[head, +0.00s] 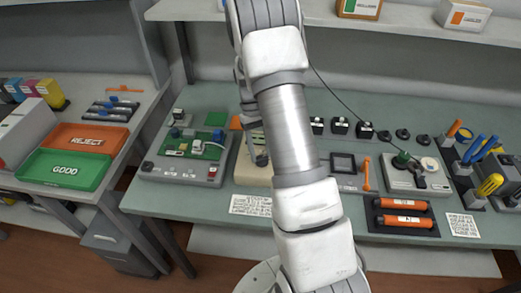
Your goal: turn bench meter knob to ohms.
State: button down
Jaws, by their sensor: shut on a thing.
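A beige instrument that looks like the bench meter (247,175) sits on the green bench mat, largely covered by my arm. My gripper (261,158) points down over it, just left of my large grey and white arm link, and only partly shows. It is shut on what appears to be the meter's knob. The knob itself, its pointer and the dial markings are hidden or too small to read, so I cannot tell the knob's setting.
A grey test board (184,173) stands close on the left. A small screen unit (343,163) and an orange tool (366,174) lie to the right, near a grey device with a cable (401,180). A printed card (250,205) lies in front; clear mat lies at front left.

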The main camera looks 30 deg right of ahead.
dwell(0.4)
jog(key=shift+c, duration=1.6)
grip_release()
jog(key=v, duration=1.7)
jog(key=shift+r+p, duration=0.25)
jog(key=shift+p, duration=0.1)
